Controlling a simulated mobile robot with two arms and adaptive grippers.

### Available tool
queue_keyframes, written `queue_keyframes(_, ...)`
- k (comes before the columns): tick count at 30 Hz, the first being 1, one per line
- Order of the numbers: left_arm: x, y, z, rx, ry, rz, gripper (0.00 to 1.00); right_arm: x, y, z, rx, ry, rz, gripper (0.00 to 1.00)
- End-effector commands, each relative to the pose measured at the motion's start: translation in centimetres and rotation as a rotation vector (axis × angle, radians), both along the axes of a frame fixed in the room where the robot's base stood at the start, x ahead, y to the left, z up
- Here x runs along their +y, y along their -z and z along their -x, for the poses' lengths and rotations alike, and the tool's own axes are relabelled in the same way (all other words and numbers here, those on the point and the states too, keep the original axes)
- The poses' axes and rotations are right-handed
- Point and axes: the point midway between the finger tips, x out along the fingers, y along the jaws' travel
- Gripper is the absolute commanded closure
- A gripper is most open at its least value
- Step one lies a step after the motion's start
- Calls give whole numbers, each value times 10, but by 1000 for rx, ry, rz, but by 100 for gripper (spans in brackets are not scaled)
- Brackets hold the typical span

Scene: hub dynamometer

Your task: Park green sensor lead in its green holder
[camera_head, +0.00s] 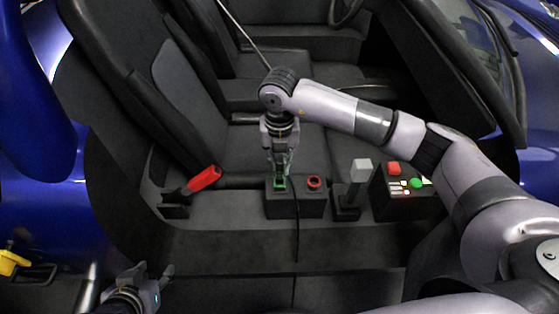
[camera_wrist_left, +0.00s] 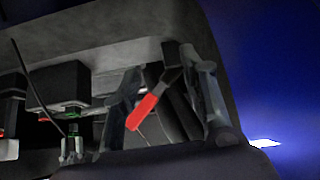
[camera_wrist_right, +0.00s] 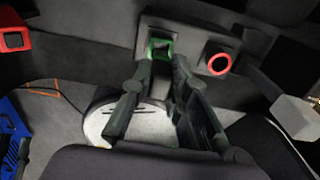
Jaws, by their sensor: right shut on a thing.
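The green holder (camera_head: 281,183) is a green-rimmed socket on the left part of a black box (camera_head: 310,207). My right gripper (camera_head: 279,172) points down right at this holder and is shut on the green sensor lead. In the right wrist view its fingertips (camera_wrist_right: 164,66) meet at the green rim (camera_wrist_right: 157,44). The lead's plug is mostly hidden by the fingers, and I cannot tell how deep it sits. A black cable (camera_head: 297,235) hangs down over the box's front. My left gripper (camera_head: 152,280) is open and empty at the lower left, well apart from the box.
A red-ringed holder (camera_head: 314,182) sits beside the green one. A grey-topped lever (camera_head: 361,172) and a button panel (camera_head: 397,205) stand to the right. A red-handled lever (camera_head: 204,179) is to the left, by the dark seat (camera_head: 215,145). The sill in front is clear.

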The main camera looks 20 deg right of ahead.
Motion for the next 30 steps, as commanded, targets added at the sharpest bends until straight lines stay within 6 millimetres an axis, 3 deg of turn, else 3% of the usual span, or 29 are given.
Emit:
queue_keyframes(21,12,14,31,156,-16,-35,61,0,-8,0,0,0,0,100)
queue_keyframes(30,12,15,34,162,-15,-35,61,0,-8,0,0,0,0,100)
